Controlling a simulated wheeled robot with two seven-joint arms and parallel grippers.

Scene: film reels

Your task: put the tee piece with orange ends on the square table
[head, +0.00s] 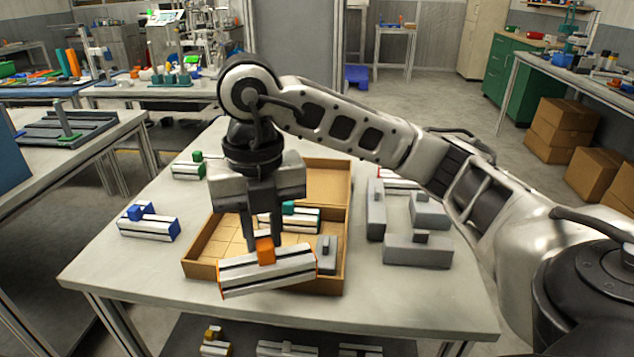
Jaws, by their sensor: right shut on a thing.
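The tee piece with orange ends (290,272) is a white bar with dark stripes and an orange stem block on top. My right gripper (263,243) points down and is shut on the orange stem. It holds the piece, slightly tilted, over the front part of a cardboard-coloured tray (196,268). The tray stands on the light grey table (400,300) before me; I cannot tell whether this is the square table. The piece seems to be above the tray, but the exact gap is unclear. My left gripper is out of view.
The tray also holds a teal-ended piece (301,218) and a grey piece (326,255). Blue-ended (149,226) and green-ended (188,167) pieces lie left of it, several grey blocks (418,249) right. The table's front left is clear. Another table (45,178) stands left.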

